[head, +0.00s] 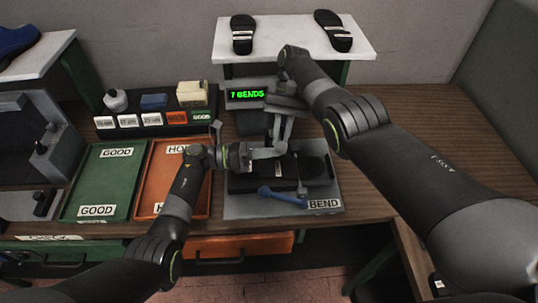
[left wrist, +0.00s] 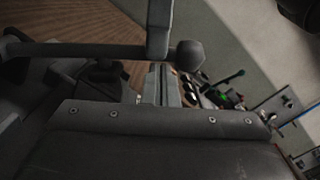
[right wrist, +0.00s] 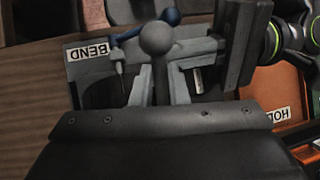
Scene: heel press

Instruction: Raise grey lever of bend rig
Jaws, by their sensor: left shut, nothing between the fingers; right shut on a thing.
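The bend rig (head: 240,208), a grey base labelled BEND, stands on the bench with a black sandal (head: 312,168) lying on it. The grey lever shows in the right wrist view as a round grey knob (right wrist: 157,38) in front of my right fingers; it also shows in the left wrist view (left wrist: 188,54). My right gripper (head: 280,135) reaches down over the rig and is shut on the grey lever, which it largely hides in the head view. My left gripper (head: 276,150) is shut and empty, low over the rig, close to the right one. A blue lever (head: 282,198) lies at the rig's front.
A green lit BENDS display (head: 246,94) stands behind the rig. A white shelf (head: 290,45) with two sandals is at the back. A green GOOD tray (head: 78,180) and an orange tray (head: 148,195) lie to the left. Both arms crowd the space above the rig.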

